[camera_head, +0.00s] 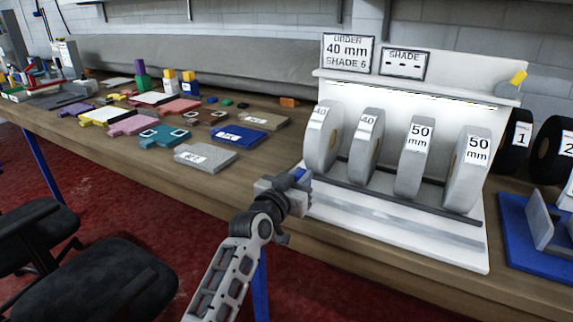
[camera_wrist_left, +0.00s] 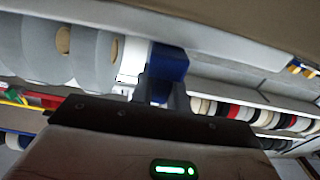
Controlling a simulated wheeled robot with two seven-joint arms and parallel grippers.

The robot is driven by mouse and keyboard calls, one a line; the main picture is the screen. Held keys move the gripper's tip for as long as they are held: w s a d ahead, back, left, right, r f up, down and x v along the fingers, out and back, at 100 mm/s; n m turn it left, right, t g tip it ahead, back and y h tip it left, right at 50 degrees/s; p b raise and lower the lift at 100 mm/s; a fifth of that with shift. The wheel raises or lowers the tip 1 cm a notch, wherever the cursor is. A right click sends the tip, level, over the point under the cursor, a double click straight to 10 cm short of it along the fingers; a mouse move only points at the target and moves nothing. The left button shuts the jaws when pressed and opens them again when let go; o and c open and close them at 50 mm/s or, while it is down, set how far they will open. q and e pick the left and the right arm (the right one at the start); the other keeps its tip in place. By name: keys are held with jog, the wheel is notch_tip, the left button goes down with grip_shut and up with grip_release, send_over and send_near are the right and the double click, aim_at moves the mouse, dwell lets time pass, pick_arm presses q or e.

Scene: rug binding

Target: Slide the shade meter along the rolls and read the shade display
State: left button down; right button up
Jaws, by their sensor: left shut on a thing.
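My left gripper (camera_head: 298,183) is at the left end of the white roll stand (camera_head: 395,240), shut on a small blue thing, probably the shade meter (camera_head: 299,174). The blue body also shows in the left wrist view (camera_wrist_left: 168,64), between the fingers (camera_wrist_left: 160,92). Several grey rolls stand upright in a row: two labelled 40 (camera_head: 322,138) (camera_head: 365,146) and two labelled 50 mm (camera_head: 414,162) (camera_head: 470,170). The shade display (camera_head: 403,64) shows only dashes. The order sign (camera_head: 348,54) reads 40 mm and a shade number, apparently 6. My right gripper is out of view.
Fabric samples (camera_head: 165,136) and colored spools (camera_head: 140,78) cover the bench's left part. Black rolls (camera_head: 515,140) and a blue tray (camera_head: 515,235) stand right of the stand. Black chairs (camera_head: 95,285) are at the lower left. A rail (camera_head: 390,200) runs before the rolls.

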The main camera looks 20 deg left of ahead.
pick_arm(q)
jog(key=c, duration=1.4)
grip_release()
jog(key=shift+o, duration=0.2)
jog(key=s+a, duration=0.2)
jog(key=s, duration=1.3)
jog(key=shift+s+a, duration=0.25)
jog(key=shift+s, duration=0.15)
jog(key=s+d+f+g, duration=0.3)
jog(key=s+f, duration=0.5)
jog(key=f, duration=0.2)
jog(key=s+d+f+g, duration=0.3)
jog(key=s+f+g, duration=0.1)
jog(key=s+f, duration=0.5)
notch_tip(320, 180, down, 2)
jog(key=shift+s+d+f+m, duration=0.2)
jog(key=shift+s+m, duration=0.1)
